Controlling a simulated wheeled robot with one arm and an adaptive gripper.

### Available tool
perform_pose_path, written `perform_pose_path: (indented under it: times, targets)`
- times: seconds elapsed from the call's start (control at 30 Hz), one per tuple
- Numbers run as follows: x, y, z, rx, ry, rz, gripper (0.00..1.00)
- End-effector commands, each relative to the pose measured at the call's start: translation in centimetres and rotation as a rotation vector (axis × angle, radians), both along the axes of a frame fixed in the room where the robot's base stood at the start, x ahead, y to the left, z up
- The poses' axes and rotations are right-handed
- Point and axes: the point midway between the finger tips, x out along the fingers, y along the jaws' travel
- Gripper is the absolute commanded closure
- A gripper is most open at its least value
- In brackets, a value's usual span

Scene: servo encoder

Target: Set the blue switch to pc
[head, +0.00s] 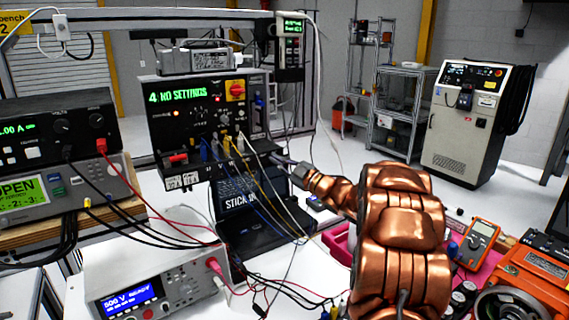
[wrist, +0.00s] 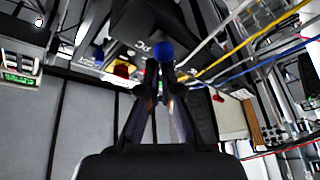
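The blue switch shows as a round blue knob (wrist: 163,52) in the wrist view, on a dark box face with the letters PC printed to its left. My gripper (wrist: 162,80) points at the knob, its two fingers drawn close together. The fingertips are right at the knob; I cannot tell whether they touch it. In the head view my copper-coloured arm reaches in from the lower right, and my gripper (head: 277,160) is at the lower right of the black panel (head: 160,130), which reads "4 NO SETTINGS". I cannot make out the blue knob there.
Blue, yellow and white cables (head: 245,170) hang from the panel close to my gripper. A laptop (head: 238,205) reading "STICK IN" stands below. A bench supply (head: 150,285) is at front left, an orange multimeter (head: 481,240) at right. Open floor lies behind.

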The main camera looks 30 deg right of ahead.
Motion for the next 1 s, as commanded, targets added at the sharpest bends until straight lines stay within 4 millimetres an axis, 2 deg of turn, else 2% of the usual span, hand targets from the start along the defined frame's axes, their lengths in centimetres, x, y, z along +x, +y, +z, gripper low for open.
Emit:
perform_pose_path:
  times: [0.37, 0.77, 1.0]
  targets:
    - [0.0, 0.0, 0.0, 0.003, 0.002, -0.004, 1.0]
    - [-0.2, 3.1, 2.8, 0.001, 0.0, 0.002, 1.0]
    - [-3.4, 1.7, 1.8, 0.0, 0.0, -0.004, 1.0]
